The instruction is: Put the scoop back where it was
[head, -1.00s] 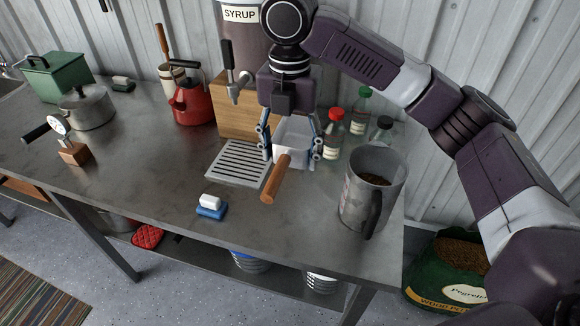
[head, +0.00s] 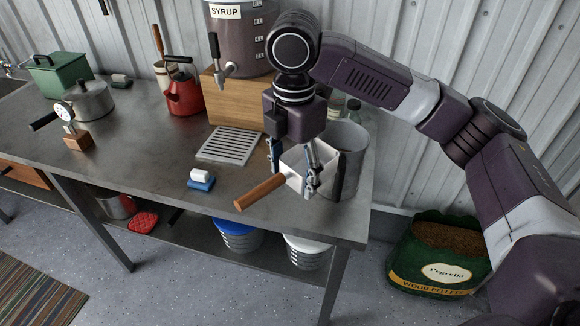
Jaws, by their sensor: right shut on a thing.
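The scoop (head: 299,172) has a pale metal bowl and a wooden handle (head: 260,191) that points to the lower left. My right gripper (head: 293,176) is shut on the scoop's bowl and holds it in front of the grey pitcher (head: 348,138), near the bench's right end. The gripper and scoop hide much of the pitcher and its contents. I cannot tell if the scoop touches the pitcher. The pellet bag (head: 435,270) stands open on the floor at the right, with brown pellets showing. My left gripper is out of view.
The metal bench (head: 130,165) bears a drip grate (head: 230,146), a blue-and-white brush (head: 201,180), a red kettle (head: 183,95) and the syrup dispenser (head: 238,45) on a wooden box. Bottles stand behind my gripper. Bare bench lies at the front left.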

